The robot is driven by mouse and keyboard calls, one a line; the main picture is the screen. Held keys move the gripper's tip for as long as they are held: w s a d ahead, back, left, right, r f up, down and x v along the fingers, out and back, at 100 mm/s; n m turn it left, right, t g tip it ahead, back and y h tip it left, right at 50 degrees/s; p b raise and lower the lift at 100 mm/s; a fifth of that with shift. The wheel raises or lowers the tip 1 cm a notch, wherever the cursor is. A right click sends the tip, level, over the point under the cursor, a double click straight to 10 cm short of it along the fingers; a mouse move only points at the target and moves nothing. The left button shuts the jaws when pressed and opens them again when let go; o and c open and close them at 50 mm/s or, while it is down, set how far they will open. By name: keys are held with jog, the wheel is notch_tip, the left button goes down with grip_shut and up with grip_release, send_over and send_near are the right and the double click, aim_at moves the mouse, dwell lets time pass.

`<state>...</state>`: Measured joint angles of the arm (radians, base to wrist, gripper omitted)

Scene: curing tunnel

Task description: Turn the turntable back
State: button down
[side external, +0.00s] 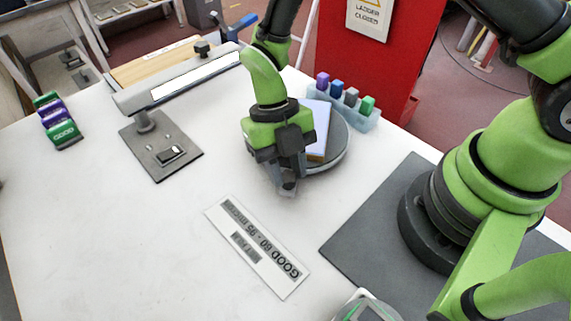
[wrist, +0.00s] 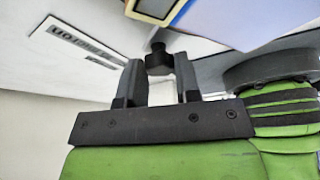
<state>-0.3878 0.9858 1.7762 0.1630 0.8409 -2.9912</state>
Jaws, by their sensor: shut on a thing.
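The turntable (side external: 337,158) is a round grey disc on the white bench, partly hidden behind my gripper in the side view. A block with a pale lavender face and a yellowish edge (side external: 319,128) stands on it. The block also shows at the top of the wrist view (wrist: 232,22). My gripper (side external: 288,185) points down at the turntable's near left edge. In the wrist view, my gripper (wrist: 160,85) has its two fingers on either side of a small dark knob (wrist: 158,59), shut on it. The knob is hidden by my gripper in the side view.
A light blue rack (side external: 364,123) with several coloured blocks stands behind the turntable. A printed label plate (side external: 257,246) lies in front. Bench at left front is clear.

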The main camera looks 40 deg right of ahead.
jog(key=c, duration=0.8)
grip_release()
jog(key=v, duration=1)
